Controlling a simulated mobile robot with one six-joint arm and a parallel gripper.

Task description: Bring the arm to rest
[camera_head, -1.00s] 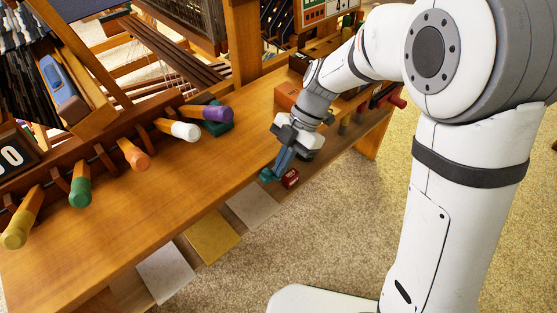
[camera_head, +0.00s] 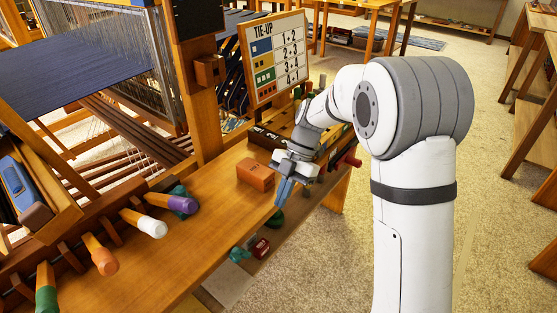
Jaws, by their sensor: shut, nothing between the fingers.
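My gripper (camera_head: 282,192) hangs over the front edge of the loom's wooden bench, at the end of my bent white arm. Its blue-grey fingers point down and are shut with nothing between them. The arm reaches in from the right of the view. An orange-brown block (camera_head: 256,174) lies on the bench just left of the gripper, apart from it.
Coloured pegs, among them a purple-tipped one (camera_head: 183,205) and a white-tipped one (camera_head: 152,227), stick out over the bench (camera_head: 190,262). A tie-up chart (camera_head: 275,58) stands behind. Carpet (camera_head: 320,255) is open at right.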

